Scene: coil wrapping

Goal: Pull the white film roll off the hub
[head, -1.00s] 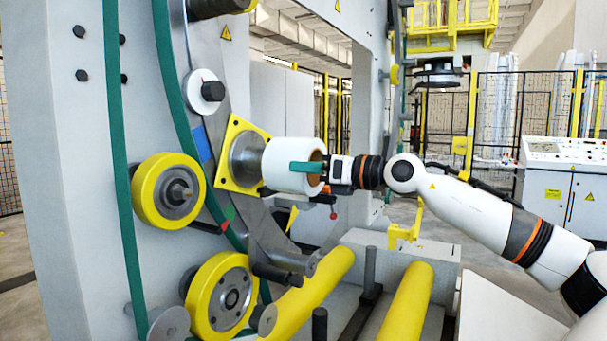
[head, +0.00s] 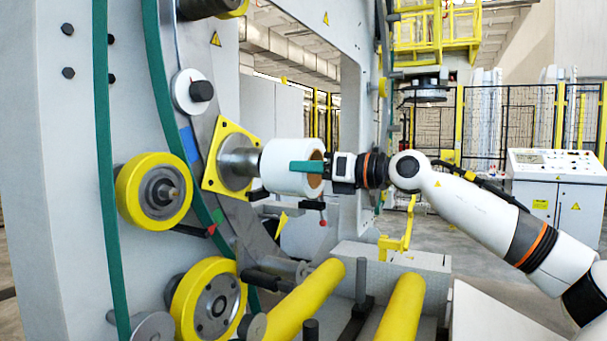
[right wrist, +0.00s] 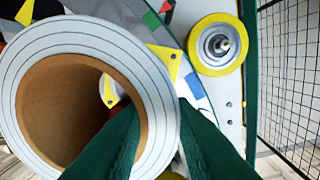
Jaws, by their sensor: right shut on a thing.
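The white film roll (head: 283,183) lies on its side at the outer end of the grey hub (head: 240,160), which sticks out from a yellow plate (head: 229,129). A stretch of bare hub shows between plate and roll. Whether the hub's end is still inside the roll is hidden. My right gripper (head: 308,168) is shut on the roll's wall at its right end. In the right wrist view, one green finger is inside the brown cardboard core (right wrist: 60,105) and the other is outside the white film (right wrist: 165,110). My left gripper is not in view.
Yellow wheels (head: 153,191) and a green band (head: 106,180) are on the grey machine frame left of the hub. A small red-knobbed lever (head: 322,222) is below the roll. Yellow rollers (head: 402,308) lie lower down.

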